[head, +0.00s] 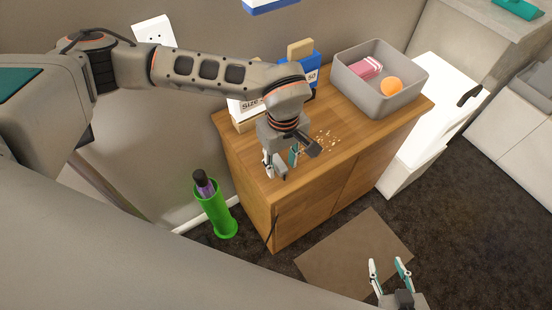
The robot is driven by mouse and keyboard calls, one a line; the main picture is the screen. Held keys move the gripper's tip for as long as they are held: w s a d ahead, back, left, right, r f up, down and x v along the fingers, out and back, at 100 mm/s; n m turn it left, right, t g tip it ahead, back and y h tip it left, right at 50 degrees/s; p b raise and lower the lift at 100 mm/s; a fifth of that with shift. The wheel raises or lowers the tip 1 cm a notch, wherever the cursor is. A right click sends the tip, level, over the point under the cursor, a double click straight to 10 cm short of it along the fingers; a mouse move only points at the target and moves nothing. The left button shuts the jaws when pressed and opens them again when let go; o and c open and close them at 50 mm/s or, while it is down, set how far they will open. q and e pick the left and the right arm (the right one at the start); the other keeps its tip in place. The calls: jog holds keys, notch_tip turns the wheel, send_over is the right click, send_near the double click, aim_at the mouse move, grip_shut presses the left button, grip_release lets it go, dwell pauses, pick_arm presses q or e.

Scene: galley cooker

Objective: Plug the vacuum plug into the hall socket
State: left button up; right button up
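The hall socket (153,31) is a white plate on the wall at the upper left, behind my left arm. My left gripper (281,164) points down over the near left end of the wooden cabinet top, its fingers apart. A small grey shape (281,173) shows between the fingertips; I cannot tell whether it is the vacuum plug or part of the gripper. A thin dark cord-like line (271,231) runs down the cabinet's front left corner. My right gripper (388,264) is open and empty over the floor at the lower right.
The wooden cabinet (342,153) carries crumbs (327,140), boxes (302,68) and a grey bin (378,102) holding an orange ball and a pink item. A green holder (216,213) stands on the floor beside the cabinet. A brown mat (353,250) lies in front.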

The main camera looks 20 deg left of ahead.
pick_arm(q)
jog(key=shift+f, duration=0.65)
grip_shut()
pick_arm(e)
jog(key=shift+w+r, duration=0.15)
jog(key=shift+w, duration=0.1)
jog(key=shift+s, duration=0.1)
pick_arm(q)
jog(key=shift+r, duration=0.1)
